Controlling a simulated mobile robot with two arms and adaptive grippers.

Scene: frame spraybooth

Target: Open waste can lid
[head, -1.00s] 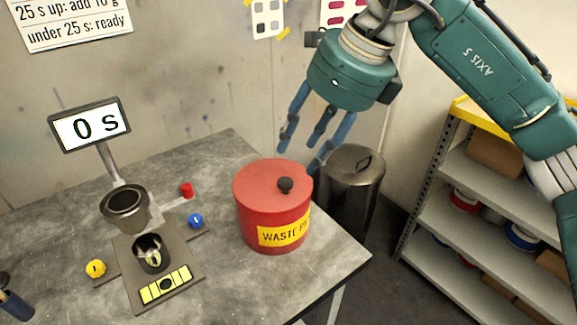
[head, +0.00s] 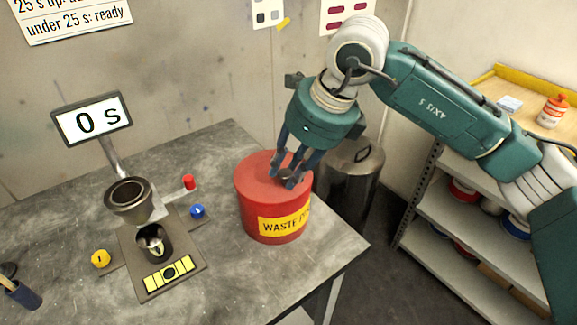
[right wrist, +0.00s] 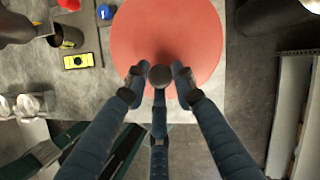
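The red waste can (head: 252,208) with a yellow label stands near the table's right corner. Its flat red lid (head: 258,172) is on and closed; in the right wrist view the lid (right wrist: 190,35) is a large red disc. The dark round knob (right wrist: 160,76) sits among the fingers of my right gripper (right wrist: 159,84). In the head view my right gripper (head: 290,172) points down over the lid, its fingers around the knob. The fingers look spread, with narrow gaps beside the knob; contact is not clear. My left gripper is not in view.
A dark metal bin (head: 352,182) stands on the floor behind the waste can. Left on the table (head: 300,270) are a cup holder stand with a small dark cup (head: 155,247), coloured buttons and a "0 S" display (head: 92,120). Shelves (head: 440,215) stand at right.

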